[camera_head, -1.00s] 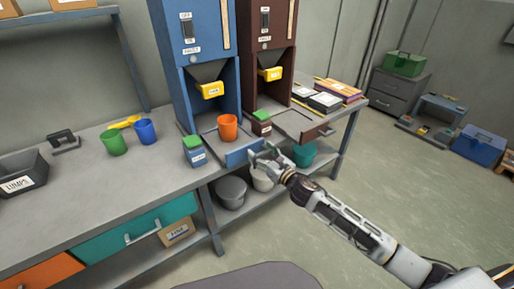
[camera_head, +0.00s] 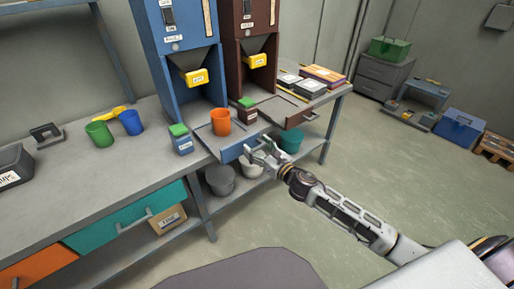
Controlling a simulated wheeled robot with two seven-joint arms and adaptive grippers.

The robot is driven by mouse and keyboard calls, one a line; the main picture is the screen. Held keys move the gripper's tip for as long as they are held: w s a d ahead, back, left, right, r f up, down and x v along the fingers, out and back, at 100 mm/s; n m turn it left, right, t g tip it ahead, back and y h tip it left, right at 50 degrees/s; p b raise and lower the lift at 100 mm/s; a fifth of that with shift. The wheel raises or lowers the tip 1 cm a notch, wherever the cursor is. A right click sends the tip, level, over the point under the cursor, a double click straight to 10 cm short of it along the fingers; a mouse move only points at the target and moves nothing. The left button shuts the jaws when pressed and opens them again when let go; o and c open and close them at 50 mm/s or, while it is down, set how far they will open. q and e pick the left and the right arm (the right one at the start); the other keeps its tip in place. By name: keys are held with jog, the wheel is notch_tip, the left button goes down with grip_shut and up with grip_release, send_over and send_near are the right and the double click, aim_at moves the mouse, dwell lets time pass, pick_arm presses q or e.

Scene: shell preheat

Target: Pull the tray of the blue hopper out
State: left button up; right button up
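The blue hopper (camera_head: 186,33) stands on the grey bench with a yellow spout (camera_head: 196,76). Its tray (camera_head: 232,152) sticks out past the bench's front edge, and an orange cup (camera_head: 221,121) stands upright in it. My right gripper (camera_head: 257,151) is at the tray's blue front, its fingers around the handle there. The handle is mostly hidden by the fingers. My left gripper is not in view.
A blue box with a green top (camera_head: 181,139) stands just left of the tray. The brown hopper (camera_head: 251,33) and its tray (camera_head: 283,117) are to the right. Pots (camera_head: 220,180) sit on the shelf below. The floor in front is clear.

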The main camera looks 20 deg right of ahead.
jog(key=o, duration=0.4)
jog(key=shift+s+d, duration=0.15)
jog(key=shift+s, duration=0.15)
jog(key=shift+o, duration=0.2)
jog(key=shift+w, duration=0.1)
jog(key=v, duration=1.2)
dwell(0.7)
dwell(0.8)
